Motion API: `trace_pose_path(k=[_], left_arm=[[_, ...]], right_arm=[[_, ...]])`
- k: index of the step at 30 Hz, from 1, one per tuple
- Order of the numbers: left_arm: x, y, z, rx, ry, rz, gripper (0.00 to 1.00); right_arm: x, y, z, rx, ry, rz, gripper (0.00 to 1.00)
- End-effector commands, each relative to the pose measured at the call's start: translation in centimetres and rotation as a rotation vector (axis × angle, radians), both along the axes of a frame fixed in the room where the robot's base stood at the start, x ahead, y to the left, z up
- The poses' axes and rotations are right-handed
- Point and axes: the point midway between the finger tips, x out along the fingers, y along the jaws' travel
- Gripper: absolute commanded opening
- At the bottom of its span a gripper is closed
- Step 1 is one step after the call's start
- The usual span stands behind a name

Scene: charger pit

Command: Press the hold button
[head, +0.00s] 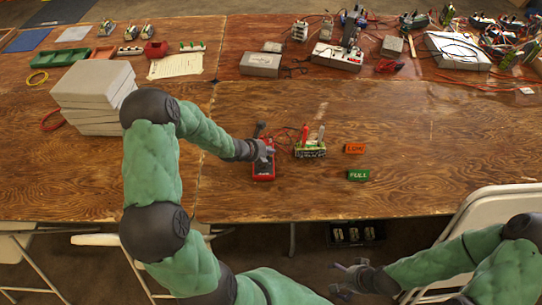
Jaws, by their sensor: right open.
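A red handheld meter (263,172) lies on the wooden table, with a dark strip above it. The hold button cannot be made out at this size. My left gripper (267,152) is over the meter's upper part and hides some of it. I cannot tell whether it touches the meter, or whether its fingers are open or shut. My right gripper (345,280) is open and empty, low in front of the table edge, far from the meter.
A green circuit board (310,149) with red probes stands just right of the meter. An orange label (355,149) and a green label (358,175) lie further right. Grey slabs (95,95) are stacked at left. The right front of the table is clear.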

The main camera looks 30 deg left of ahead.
Motion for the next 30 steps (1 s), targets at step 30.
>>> trace_pose_path(k=[30], left_arm=[[0.01, 0.0, -0.62, 0.0, 0.0, 0.0, 0.0]], right_arm=[[0.01, 0.0, -0.82, 0.0, 0.0, 0.0, 1.0]])
